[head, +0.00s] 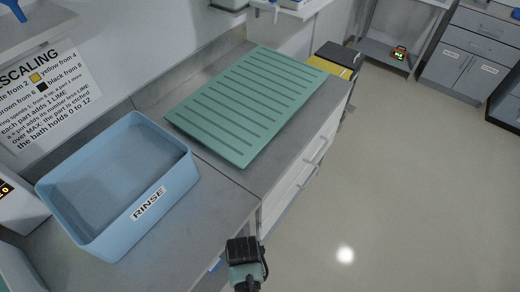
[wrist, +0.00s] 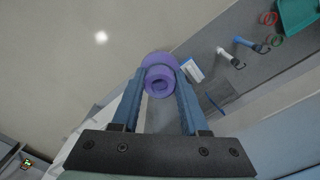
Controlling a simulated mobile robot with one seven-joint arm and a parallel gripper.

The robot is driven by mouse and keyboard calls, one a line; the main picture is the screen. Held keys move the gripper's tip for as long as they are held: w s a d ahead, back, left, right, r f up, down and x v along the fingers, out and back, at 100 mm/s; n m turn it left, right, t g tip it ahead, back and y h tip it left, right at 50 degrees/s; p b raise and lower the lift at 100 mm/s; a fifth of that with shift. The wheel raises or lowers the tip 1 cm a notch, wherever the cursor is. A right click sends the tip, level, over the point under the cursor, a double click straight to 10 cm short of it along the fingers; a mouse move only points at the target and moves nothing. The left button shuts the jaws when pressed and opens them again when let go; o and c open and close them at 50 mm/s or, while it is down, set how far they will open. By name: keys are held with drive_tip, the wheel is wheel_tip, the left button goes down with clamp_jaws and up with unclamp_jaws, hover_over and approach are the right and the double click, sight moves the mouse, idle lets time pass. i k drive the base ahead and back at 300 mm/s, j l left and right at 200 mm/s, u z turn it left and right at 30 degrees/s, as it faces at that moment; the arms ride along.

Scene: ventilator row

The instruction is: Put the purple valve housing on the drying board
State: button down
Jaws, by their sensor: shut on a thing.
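The purple valve housing (wrist: 159,70) is a round, ring-like piece with a hole, seen in the wrist view. My gripper (wrist: 161,88) is shut on it, with one blue finger on each side. The drying board (head: 250,104) is a green, ribbed slab lying flat on the grey counter in the head view, with nothing on it. In the head view my wrist shows at the bottom, in front of the counter edge and well short of the board. The fingers and the housing are hidden there.
A blue RINSE basin (head: 190,178) stands on the counter left of the board. A yellow and black bin (head: 340,58) is past the board's far end. Open floor (head: 400,190) lies to the right. The wrist view shows red and green rings (wrist: 269,18) on a grey surface.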

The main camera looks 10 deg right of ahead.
sight(259, 95)
drive_tip(key=i+l, duration=0.15)
drive_tip(key=l, duration=0.15)
drive_tip(key=i+l+u, duration=0.1)
drive_tip(key=i+l, duration=0.25)
drive_tip(key=l, duration=0.3)
drive_tip(key=i+l+u, duration=0.1)
drive_tip(key=l, duration=0.2)
drive_tip(key=i+l, duration=0.2)
drive_tip(key=l, duration=0.15)
drive_tip(key=i+u, duration=0.05)
